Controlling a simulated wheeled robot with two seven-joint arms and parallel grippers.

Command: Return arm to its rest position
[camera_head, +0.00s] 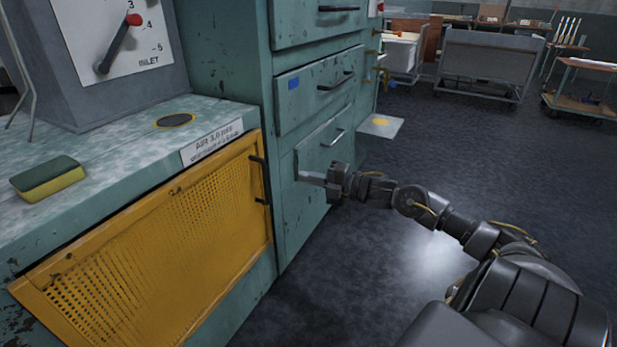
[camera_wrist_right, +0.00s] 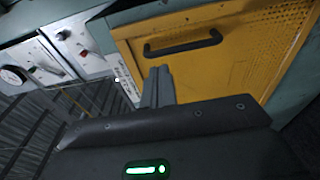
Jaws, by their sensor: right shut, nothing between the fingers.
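My right arm (camera_head: 415,202) reaches in from the lower right of the head view, stretched toward the teal drawer cabinet. My right gripper (camera_head: 305,178) is in front of the cabinet's lower drawer, close to the edge of the yellow perforated panel. In the right wrist view the fingers (camera_wrist_right: 158,85) are together and empty, and the yellow panel (camera_wrist_right: 240,60) with its black handle (camera_wrist_right: 183,43) shows beyond them. I cannot tell whether the fingertips touch the cabinet. My left gripper is not in view.
The teal drawers (camera_head: 318,90) have protruding handles. A sponge (camera_head: 48,178) and a grey dial box (camera_head: 110,50) sit on the worn counter (camera_head: 110,150). Carts (camera_head: 490,60) stand at the back. The dark floor (camera_head: 450,130) right of the cabinet is open.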

